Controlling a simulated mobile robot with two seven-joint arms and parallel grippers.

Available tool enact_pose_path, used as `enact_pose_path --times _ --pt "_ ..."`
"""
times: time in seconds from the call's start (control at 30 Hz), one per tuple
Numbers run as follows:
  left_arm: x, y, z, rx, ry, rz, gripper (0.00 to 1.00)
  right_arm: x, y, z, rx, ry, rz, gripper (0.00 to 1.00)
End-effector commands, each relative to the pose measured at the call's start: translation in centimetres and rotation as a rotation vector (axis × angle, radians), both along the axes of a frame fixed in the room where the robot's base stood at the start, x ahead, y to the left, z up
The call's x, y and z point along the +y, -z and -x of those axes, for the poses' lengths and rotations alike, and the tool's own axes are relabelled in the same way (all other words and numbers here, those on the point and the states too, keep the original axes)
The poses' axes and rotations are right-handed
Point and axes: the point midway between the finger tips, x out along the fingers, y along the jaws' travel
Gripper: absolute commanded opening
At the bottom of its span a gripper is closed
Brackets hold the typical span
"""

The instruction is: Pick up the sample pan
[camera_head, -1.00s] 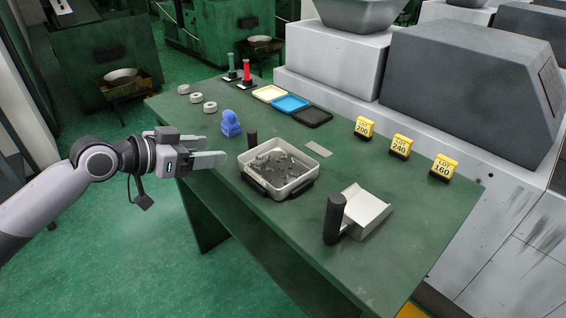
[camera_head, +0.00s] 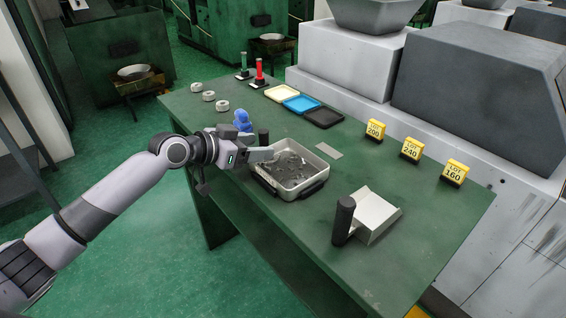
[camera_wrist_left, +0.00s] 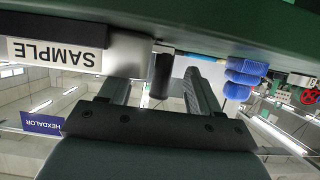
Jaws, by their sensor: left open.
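The sample pan (camera_head: 310,183) is a pale, shallow rectangular tray with dark grey pieces in it, on the green table. Its SAMPLE label (camera_wrist_left: 55,53) shows upside down in the left wrist view. A black upright post (camera_head: 263,136) stands at its far left corner. The post also shows in the left wrist view (camera_wrist_left: 161,72), between the two fingers as seen there. My left gripper (camera_head: 264,153) is open at the pan's left end. I cannot tell whether the fingers touch the pan or post. My right gripper is out of view.
A scoop (camera_head: 373,214) with a black handle lies to the pan's right. Yellow lot signs (camera_head: 411,150), coloured trays (camera_head: 301,103) and white rings (camera_head: 208,96) stand farther off. The table between scoop and signs is clear.

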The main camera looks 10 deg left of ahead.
Motion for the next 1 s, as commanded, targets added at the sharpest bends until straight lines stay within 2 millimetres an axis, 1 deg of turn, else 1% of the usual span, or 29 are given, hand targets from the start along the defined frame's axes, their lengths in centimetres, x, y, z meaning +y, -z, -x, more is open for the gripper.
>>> enact_pose_path --times 0.1,0.2,0.47,0.5,0.57,0.6,0.67,0.83,0.87,1.0 --pt "-0.72 0.39 -0.95 0.000 -0.001 0.003 0.63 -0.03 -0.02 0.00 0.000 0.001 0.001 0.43" --pt "-1.04 0.63 -1.31 0.000 0.000 0.001 0.63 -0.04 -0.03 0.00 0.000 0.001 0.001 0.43" --pt "-1.08 0.70 -1.38 -0.001 0.000 0.001 0.63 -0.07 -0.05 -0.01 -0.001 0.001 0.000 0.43" --pt "-1.08 0.70 -1.38 -0.001 0.000 0.001 0.50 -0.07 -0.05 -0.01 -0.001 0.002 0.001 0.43" --pt "-1.07 0.69 -1.38 -0.001 0.000 0.001 0.31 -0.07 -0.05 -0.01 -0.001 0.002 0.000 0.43" --pt "-1.07 0.69 -1.38 -0.001 0.000 0.001 0.18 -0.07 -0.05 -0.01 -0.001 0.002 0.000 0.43" --pt "-1.05 0.70 -1.38 -0.001 -0.001 0.000 0.00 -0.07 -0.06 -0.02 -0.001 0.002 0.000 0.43" --pt "-1.04 0.70 -1.38 -0.001 0.000 -0.002 0.00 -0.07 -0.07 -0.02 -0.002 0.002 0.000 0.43" --pt "-1.07 0.30 -1.47 -0.008 -0.001 0.004 0.00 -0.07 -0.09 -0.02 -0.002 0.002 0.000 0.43" --pt "-1.03 0.40 -1.45 -0.007 -0.001 0.002 0.00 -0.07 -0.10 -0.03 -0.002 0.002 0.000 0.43"
